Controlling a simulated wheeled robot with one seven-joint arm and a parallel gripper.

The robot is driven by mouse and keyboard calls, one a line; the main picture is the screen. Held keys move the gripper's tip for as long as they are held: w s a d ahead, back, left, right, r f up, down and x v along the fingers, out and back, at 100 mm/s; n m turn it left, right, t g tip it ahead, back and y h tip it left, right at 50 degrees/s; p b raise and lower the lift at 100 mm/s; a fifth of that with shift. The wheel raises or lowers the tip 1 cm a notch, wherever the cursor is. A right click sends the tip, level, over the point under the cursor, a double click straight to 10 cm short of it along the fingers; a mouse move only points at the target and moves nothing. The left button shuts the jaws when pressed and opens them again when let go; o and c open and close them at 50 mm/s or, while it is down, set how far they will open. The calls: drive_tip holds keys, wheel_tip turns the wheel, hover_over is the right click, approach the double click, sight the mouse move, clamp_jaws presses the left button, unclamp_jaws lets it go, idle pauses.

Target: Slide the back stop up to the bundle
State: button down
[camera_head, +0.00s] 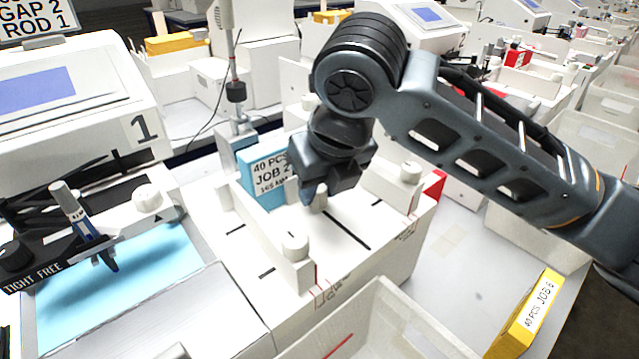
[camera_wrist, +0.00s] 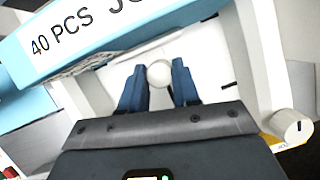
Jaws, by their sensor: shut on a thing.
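The bundle is a blue block (camera_head: 245,172) labelled "40 PCS JOB 2", standing upright at the far end of a white bed (camera_head: 340,268). It also fills the top left of the wrist view (camera_wrist: 110,42). My gripper (camera_head: 312,198) is low over the bed, just in front of the bundle. In the wrist view its two blue fingers (camera_wrist: 158,78) are on either side of a round white knob (camera_wrist: 159,73), which seems to belong to the back stop. The stop's body is mostly hidden; I cannot tell whether it touches the bundle. A dark slot runs along the bed towards the front.
White side guides with knobs flank the bed, one at left (camera_head: 294,246) and one at right (camera_head: 410,172). A white bin (camera_head: 385,325) is in front, a yellow box (camera_head: 527,312) at right.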

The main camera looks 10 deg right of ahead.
drive_tip(key=shift+w, duration=0.1)
drive_tip(key=shift+w+a, duration=0.2)
drive_tip(key=c, duration=0.8)
unclamp_jaws()
drive_tip(key=shift+r, duration=0.1)
drive_tip(key=v, duration=0.7)
drive_tip(key=shift+r, duration=0.3)
drive_tip(key=shift+s, duration=0.15)
